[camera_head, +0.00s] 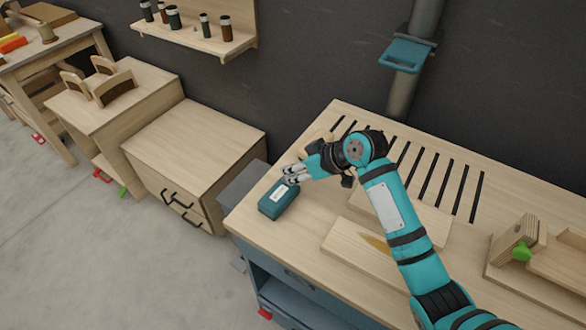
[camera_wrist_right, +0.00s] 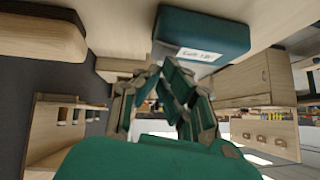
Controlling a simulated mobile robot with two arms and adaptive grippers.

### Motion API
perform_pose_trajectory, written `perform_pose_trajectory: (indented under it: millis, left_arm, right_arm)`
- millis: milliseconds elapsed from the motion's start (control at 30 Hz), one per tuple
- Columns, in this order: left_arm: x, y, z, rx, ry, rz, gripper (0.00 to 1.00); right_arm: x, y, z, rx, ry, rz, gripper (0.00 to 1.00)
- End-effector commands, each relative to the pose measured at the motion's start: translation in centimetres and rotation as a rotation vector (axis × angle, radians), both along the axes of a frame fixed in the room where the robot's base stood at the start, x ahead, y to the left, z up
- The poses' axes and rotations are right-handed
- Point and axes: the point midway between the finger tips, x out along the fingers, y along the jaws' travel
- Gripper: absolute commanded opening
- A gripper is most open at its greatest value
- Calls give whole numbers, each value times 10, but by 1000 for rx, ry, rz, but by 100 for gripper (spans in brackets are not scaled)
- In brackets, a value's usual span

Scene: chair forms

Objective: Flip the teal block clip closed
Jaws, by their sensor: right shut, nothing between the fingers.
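A dark teal block (camera_head: 279,203) with a white label lies on the workbench (camera_head: 250,215) near its left corner. In the right wrist view the block (camera_wrist_right: 195,28) shows at the top, with dark print on its label (camera_wrist_right: 199,54). No separate moving clip can be made out on it. My right gripper (camera_head: 291,175) is shut and empty, right at the block's far edge; I cannot tell whether it touches. Its fingers (camera_wrist_right: 162,85) come together just below the block in the right wrist view. My left gripper is not in view.
A pipe with a teal gate (camera_head: 404,56) stands behind the slotted bench top. Light boards (camera_head: 365,252) lie right of the block, partly behind my arm. A wooden jig with a green knob (camera_head: 521,251) is at the right. A grey box (camera_head: 243,184) sits beside the bench's left edge.

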Motion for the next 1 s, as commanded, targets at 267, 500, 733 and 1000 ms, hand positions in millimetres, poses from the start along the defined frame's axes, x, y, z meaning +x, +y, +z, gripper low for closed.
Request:
perform_pose_trajectory:
  millis: [267, 500, 733, 1000]
  left_arm:
    - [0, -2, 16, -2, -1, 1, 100]
    - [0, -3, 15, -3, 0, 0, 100]
    - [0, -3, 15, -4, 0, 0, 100]
    - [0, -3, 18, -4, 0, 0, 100]
  right_arm:
    - [-7, 3, -9, -108, -133, 2, 0]
    - [-7, 4, -13, -121, -148, 3, 0]
    - [-7, 2, -14, -124, -145, 1, 0]
    - [3, -5, -12, -125, -144, 0, 0]
